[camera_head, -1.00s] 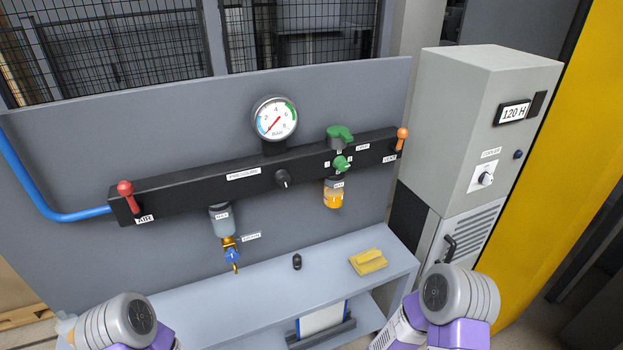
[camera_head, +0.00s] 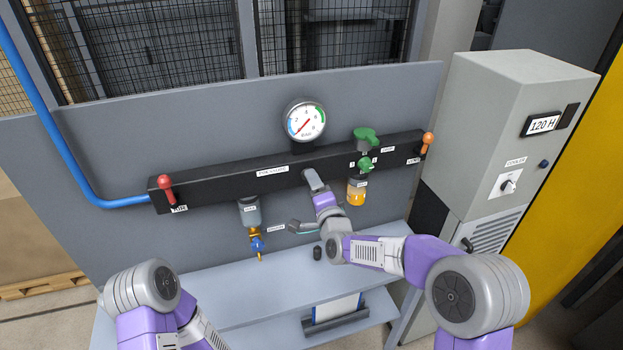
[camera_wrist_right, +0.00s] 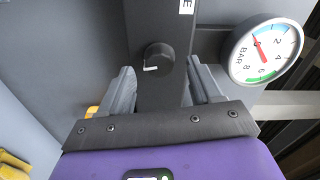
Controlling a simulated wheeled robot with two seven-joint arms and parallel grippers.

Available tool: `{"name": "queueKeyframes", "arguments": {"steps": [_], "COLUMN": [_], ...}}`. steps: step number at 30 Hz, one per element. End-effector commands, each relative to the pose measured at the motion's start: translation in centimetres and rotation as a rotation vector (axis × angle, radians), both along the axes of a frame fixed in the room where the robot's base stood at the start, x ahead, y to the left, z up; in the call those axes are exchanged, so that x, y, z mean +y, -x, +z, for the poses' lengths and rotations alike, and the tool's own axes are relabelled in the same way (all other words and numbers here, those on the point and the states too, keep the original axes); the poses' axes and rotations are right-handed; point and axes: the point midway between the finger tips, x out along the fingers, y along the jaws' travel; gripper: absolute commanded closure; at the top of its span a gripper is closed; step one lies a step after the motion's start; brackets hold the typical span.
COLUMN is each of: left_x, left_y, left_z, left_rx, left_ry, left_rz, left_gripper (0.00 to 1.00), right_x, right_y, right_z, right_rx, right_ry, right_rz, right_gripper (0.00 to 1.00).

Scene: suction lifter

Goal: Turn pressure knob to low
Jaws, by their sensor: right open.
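The pressure knob (camera_wrist_right: 158,58) is a round black knob with a white pointer line, on the black manifold bar (camera_head: 220,180). In the right wrist view it stands between the two open grey fingers of my right gripper (camera_wrist_right: 160,75), with a gap on each side. Contact cannot be told. In the head view my right gripper (camera_head: 314,180) is at the bar below the gauge and hides the knob. The pressure gauge (camera_head: 306,121) has its red needle toward the lower left, near the low end; it also shows in the wrist view (camera_wrist_right: 265,50). My left gripper is out of view.
A red lever (camera_head: 166,187) is on the bar's left end and an orange lever (camera_head: 428,142) on its right. Green valves (camera_head: 366,140) stand right of my gripper. A cooler cabinet (camera_head: 500,130) stands right.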

Motion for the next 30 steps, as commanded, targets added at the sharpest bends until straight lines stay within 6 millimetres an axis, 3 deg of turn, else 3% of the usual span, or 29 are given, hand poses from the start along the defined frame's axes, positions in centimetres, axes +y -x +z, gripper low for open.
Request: {"name": "queueKeyframes", "arguments": {"steps": [7,18,27,30], "left_x": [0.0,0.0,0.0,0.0], "left_y": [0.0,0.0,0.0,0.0], "left_z": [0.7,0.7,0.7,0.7], "left_rx": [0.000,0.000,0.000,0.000], "left_ry": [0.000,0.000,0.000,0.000], "left_rz": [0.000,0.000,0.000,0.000], "left_gripper": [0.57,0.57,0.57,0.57], "right_x": [0.8,0.9,0.8,0.8], "right_y": [-2.3,-2.6,-2.6,-2.6], "right_z": [0.0,-0.1,-0.1,-0.1], "right_rx": [0.001,0.001,0.001,0.001], "right_ry": [0.000,0.001,0.001,0.002], "right_rz": [0.001,0.001,0.001,0.001], "right_gripper": [0.36,0.38,0.84,0.87]}}
